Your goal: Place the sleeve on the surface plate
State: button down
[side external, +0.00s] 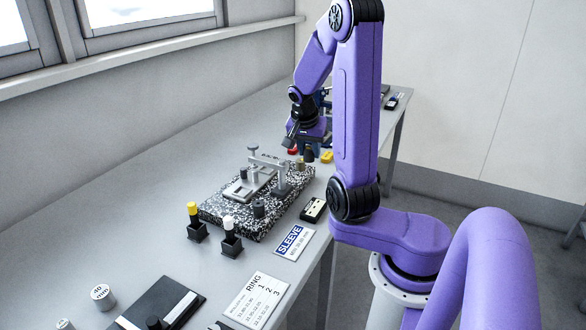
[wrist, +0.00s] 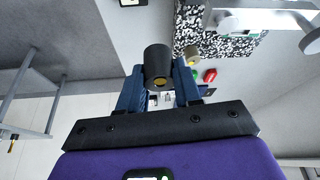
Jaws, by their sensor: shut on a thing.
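My gripper (side external: 308,143) is above the table, beyond the far end of the speckled surface plate (side external: 280,209). In the wrist view its blue fingers (wrist: 158,88) are shut on a dark, hollow sleeve (wrist: 157,62) with a yellowish spot in its opening. In the side view the sleeve (side external: 309,155) shows as a small dark cylinder under the fingers, apart from the plate. The plate also shows at the top right of the wrist view (wrist: 240,46). The lower finger contact is partly hidden.
A SLEEVE card (side external: 293,243) lies near the table edge.

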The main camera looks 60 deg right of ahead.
jog(key=w+d+f, duration=0.1)
jog(key=w+f, duration=0.1)
jog(key=w+d+f, duration=0.4)
jog(key=w+f, duration=0.1)
jog(key=shift+w, duration=0.1)
jog(key=shift+w+d+f, duration=0.25)
jog(key=shift+w+f, duration=0.15)
jog(key=shift+f, duration=1.7)
jog(key=shift+f, duration=0.1)
jog(key=c, duration=0.8)
grip_release()
